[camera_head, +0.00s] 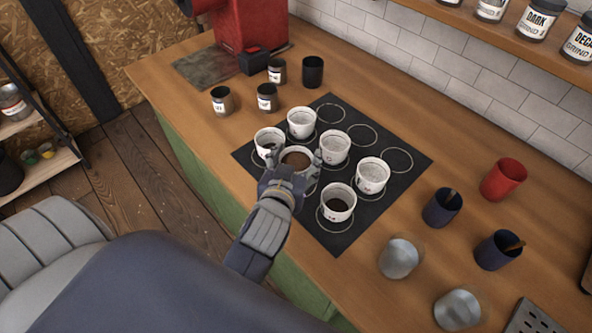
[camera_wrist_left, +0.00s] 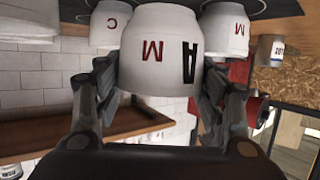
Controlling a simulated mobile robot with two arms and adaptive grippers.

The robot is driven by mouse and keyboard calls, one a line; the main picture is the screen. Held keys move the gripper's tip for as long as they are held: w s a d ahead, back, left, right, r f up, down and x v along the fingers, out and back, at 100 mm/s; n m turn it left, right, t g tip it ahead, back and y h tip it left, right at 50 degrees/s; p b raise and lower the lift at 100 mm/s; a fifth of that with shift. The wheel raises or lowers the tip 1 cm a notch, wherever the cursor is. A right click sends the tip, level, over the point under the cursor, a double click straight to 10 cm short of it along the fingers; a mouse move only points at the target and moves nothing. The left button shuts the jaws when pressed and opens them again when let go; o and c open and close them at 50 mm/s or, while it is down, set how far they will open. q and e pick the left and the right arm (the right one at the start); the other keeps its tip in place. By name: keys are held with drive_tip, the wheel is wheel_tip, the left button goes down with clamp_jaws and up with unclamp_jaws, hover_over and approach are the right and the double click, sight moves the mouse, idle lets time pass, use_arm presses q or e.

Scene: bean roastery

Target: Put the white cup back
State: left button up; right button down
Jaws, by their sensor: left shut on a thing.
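My left gripper (camera_head: 293,165) is shut on a white cup (camera_head: 295,156) with brown contents, at the near side of the black mat (camera_head: 345,240). In the left wrist view the same cup (camera_wrist_left: 160,50) shows a red M and a black A between the fingers. I cannot tell whether its base touches the mat. Other white cups stand on the mat around it: one to its left (camera_head: 268,141), one behind (camera_head: 301,122), one to the right (camera_head: 333,148), one farther right (camera_head: 372,175) and one with dark contents nearer the front (camera_head: 337,203). My right gripper is out of view.
Empty ringed spots show along the mat's back edge. Dark canisters (camera_head: 222,101) and a red machine (camera_head: 250,25) stand at the left. Blue cups (camera_head: 440,208), a red cup (camera_head: 503,180) and metal cups (camera_head: 399,258) stand at the right. Neighbouring cups are close to my fingers.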

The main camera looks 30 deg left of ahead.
sight(299, 163)
use_arm(q)
wheel_tip(299, 163, down, 3)
drive_tip(key=shift+d+f, duration=0.1)
drive_tip(key=shift+f, duration=0.3)
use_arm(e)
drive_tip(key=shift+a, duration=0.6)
use_arm(q)
drive_tip(key=shift+f, duration=0.1)
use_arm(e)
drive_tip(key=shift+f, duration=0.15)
use_arm(q)
drive_tip(key=o, duration=1)
drive_tip(key=shift+f, duration=0.1)
drive_tip(key=shift+o, duration=0.2)
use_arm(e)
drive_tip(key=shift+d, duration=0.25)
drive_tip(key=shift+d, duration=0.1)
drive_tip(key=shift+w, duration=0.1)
